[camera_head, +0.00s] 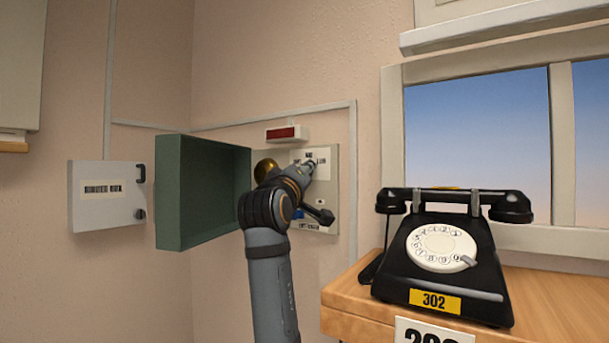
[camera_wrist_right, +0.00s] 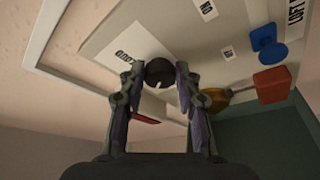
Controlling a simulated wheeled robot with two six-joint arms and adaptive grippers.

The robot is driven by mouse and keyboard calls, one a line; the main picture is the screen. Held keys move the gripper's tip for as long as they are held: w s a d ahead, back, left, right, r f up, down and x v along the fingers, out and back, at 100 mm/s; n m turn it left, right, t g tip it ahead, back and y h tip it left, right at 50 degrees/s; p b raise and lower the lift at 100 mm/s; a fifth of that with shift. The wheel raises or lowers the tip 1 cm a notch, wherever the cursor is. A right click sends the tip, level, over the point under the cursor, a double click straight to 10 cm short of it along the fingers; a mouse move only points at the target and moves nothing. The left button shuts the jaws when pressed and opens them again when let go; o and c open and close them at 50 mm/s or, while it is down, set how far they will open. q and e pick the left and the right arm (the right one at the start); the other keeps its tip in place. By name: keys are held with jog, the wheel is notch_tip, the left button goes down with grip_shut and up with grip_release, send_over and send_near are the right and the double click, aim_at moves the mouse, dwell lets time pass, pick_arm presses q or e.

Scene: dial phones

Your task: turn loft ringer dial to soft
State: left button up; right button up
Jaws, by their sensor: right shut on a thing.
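A pale control panel (camera_head: 327,190) hangs on the wall, with printed labels, a blue button (camera_head: 298,214) and a brass bell (camera_head: 265,168). My right gripper (camera_head: 308,171) is at the panel's upper part, its arm rising from below. In the wrist view its two fingers (camera_wrist_right: 156,73) stand on either side of a round black dial (camera_wrist_right: 160,72) with a small white mark, shut on it. A white label sits beside the dial, partly hidden by a finger. The dial's setting cannot be read. My left gripper is out of view.
A black dial phone (camera_head: 440,255) stands on a wooden shelf (camera_head: 560,300) at right.

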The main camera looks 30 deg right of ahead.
jog(key=shift+r+n+y+p, duration=0.1)
jog(key=shift+n+y+p, duration=0.45)
jog(key=shift+n, duration=0.85)
jog(key=o, duration=0.9)
jog(key=shift+o, duration=1.3)
jog(key=shift+a, duration=0.25)
jog(key=shift+s, duration=0.1)
jog(key=v, duration=0.7)
jog(key=shift+n, duration=0.3)
